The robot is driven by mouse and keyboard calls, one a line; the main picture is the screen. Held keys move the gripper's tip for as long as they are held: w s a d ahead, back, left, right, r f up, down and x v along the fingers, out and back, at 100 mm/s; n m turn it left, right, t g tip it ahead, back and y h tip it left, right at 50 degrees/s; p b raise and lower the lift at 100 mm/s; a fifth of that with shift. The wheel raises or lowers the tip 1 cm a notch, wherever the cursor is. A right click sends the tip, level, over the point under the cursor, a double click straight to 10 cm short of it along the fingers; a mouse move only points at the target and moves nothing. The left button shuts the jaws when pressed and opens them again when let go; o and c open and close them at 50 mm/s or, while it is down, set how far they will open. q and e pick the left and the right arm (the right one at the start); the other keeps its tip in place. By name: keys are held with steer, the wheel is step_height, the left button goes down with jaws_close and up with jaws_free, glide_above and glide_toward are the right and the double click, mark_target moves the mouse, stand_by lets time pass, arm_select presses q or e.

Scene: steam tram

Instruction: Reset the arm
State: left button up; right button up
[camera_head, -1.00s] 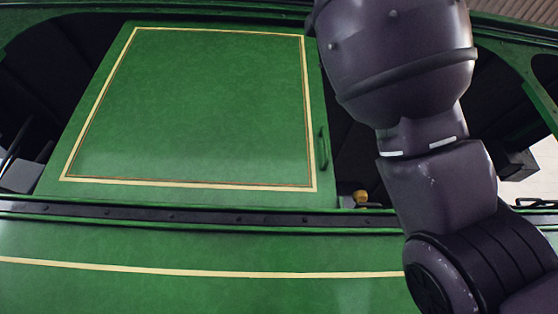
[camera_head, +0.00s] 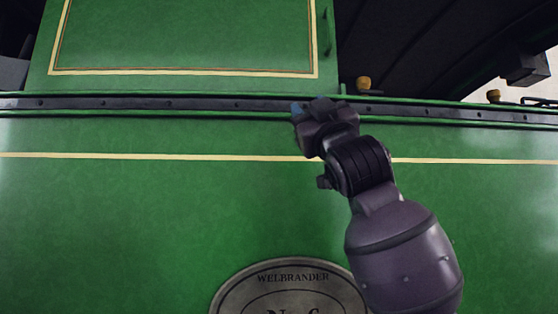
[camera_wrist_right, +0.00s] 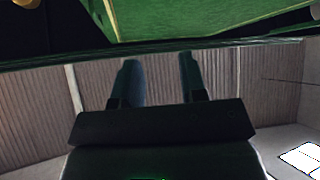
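My right arm comes in from the lower right in the head view. Its dark right gripper (camera_head: 306,108) is in front of the green tram side, near the dark riveted rail. In the right wrist view the two fingers of the right gripper (camera_wrist_right: 160,78) stand apart with nothing between them, so it is open and empty. I cannot tell whether it touches the tram side. My left gripper is in neither view.
The green tram side panel (camera_head: 120,220) fills the head view, with a riveted rail (camera_head: 180,104) and a cream-edged green panel (camera_head: 190,35) above. An oval plate (camera_head: 245,290) reading "WELBRANDER" is at the bottom. A brass knob (camera_head: 363,83) shows above the rail.

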steer(key=w+d+f+m+g+h, duration=0.1)
steer(key=w+d+f+h, duration=0.15)
steer(key=f, duration=1.05)
steer(key=w+d+f+m+h, duration=0.1)
steer(key=w+d+f+m, duration=0.15)
steer(key=f, duration=0.95)
steer(key=w+d+f+m+g+h, duration=0.15)
steer(key=d+f, duration=0.25)
steer(key=f, duration=0.9)
steer(key=s+d+f+m+g+h, duration=0.1)
steer(key=s+d+f, duration=0.1)
steer(key=f, duration=0.6)
steer(key=s+d+f+m+g+h, duration=0.1)
steer(key=s+d+f, duration=0.1)
steer(key=f, duration=0.6)
steer(key=s+d+f+g+h, duration=0.1)
steer(key=s+d+f+h, duration=0.15)
steer(key=f, duration=0.55)
steer(key=s+d+f+m+g+h, duration=0.1)
steer(key=s+d+f+g, duration=0.2)
steer(key=s+f, duration=1)
steer(key=s+d+f+m+g+h, duration=0.1)
steer(key=s+d+f+m+g, duration=0.1)
steer(key=s+f, duration=1.1)
steer(key=shift+s+d+f+g, duration=0.4)
steer(key=shift+s+d+g, duration=0.1)
steer(key=shift+d+g, duration=0.45)
steer(key=shift+a+h, duration=0.15)
steer(key=shift+h, duration=0.1)
